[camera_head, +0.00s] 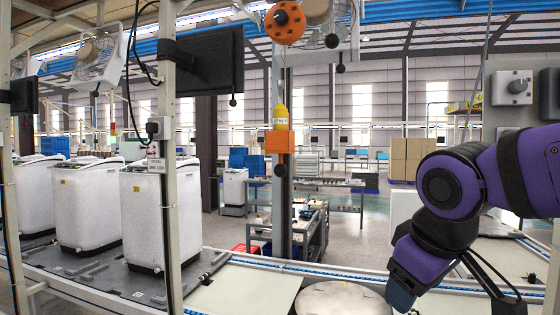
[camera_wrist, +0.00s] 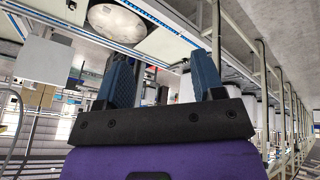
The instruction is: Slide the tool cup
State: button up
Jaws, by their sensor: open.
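I cannot make out a tool cup for certain in either view. My gripper (camera_head: 402,288) is at the lower right of the head view, at the end of my purple and black arm, and its tip runs into the bottom edge. In the wrist view my gripper (camera_wrist: 160,58) shows two blue-grey fingers spread wide apart with nothing between them. A pale round disc (camera_head: 343,300) lies on the line just left of my gripper and is cut off by the frame. It also shows at the top of the wrist view (camera_wrist: 115,24), beyond the fingertips.
White washer-like machines (camera_head: 147,215) stand on the line at left. A pale flat plate (camera_head: 245,290) lies left of the disc. A post holds an orange box (camera_head: 279,142) with a yellow top. A dark monitor (camera_head: 210,62) and an orange reel (camera_head: 285,22) hang above.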

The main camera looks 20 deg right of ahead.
jog(key=w+d+r+n+h, duration=0.2)
jog(key=w+n+h, duration=0.2)
jog(key=w+n, duration=0.3)
jog(key=n+t+h, duration=0.3)
jog(key=n+t, duration=0.8)
jog(key=n, duration=1.3)
send_near(280, 171)
jog(key=w, duration=0.1)
jog(key=x, duration=1.1)
jog(key=shift+s+d, duration=0.1)
jog(key=shift+d, duration=0.05)
